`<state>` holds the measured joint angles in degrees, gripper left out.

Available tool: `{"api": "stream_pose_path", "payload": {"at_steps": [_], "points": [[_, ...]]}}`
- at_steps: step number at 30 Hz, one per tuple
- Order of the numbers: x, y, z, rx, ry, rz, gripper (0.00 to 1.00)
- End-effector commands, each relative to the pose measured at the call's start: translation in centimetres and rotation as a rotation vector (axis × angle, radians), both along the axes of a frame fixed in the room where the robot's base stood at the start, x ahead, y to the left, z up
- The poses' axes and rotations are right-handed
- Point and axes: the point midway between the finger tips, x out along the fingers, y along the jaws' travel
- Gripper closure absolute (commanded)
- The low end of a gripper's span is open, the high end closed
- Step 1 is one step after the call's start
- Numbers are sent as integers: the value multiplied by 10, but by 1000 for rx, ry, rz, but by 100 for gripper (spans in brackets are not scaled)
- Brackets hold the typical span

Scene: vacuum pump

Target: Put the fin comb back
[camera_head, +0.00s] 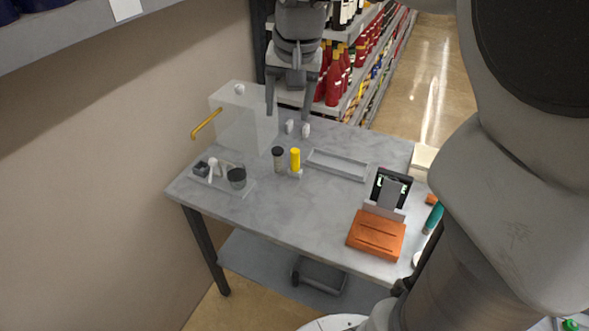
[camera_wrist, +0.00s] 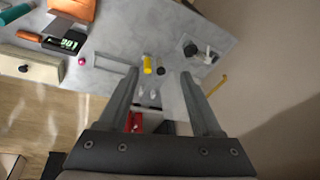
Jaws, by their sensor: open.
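My gripper (camera_head: 288,121) is open and empty, high over the far side of the grey table. Its two fingers also show in the wrist view (camera_wrist: 160,76), spread apart with nothing between them. I cannot tell for certain which thing is the fin comb. An orange block with slots (camera_head: 376,236) lies at the near right of the table; it also shows in the wrist view (camera_wrist: 74,8). A teal-handled thing (camera_head: 433,217) lies to its right, partly hidden by my arm. An orange-handled tool (camera_wrist: 28,36) lies near the display in the wrist view.
A dark display (camera_head: 389,188) stands behind the block. A shallow grey tray (camera_head: 337,165), yellow-topped bottle (camera_head: 295,158) and dark-capped jar (camera_head: 278,158) stand mid-table. The front middle tabletop is clear.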

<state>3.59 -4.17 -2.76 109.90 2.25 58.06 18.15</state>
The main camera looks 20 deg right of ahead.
Motion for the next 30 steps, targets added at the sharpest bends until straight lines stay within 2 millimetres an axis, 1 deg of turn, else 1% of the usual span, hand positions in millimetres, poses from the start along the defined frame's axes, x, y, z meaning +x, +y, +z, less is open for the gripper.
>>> {"api": "stream_pose_path", "payload": {"at_steps": [1,5,8,12,15,18,21,24,30], "points": [[-16,5,5,-9,-19,32,34],[-51,15,9,-37,-59,113,34],[-78,22,9,-59,-90,173,34],[-115,29,4,-95,-130,253,34],[-139,32,-3,-123,-158,306,34],[-158,35,-12,-146,-180,352,34],[-170,37,-19,-163,-194,385,34],[-177,37,-23,-172,-202,403,34],[-180,38,-25,-176,-203,412,34]]}}
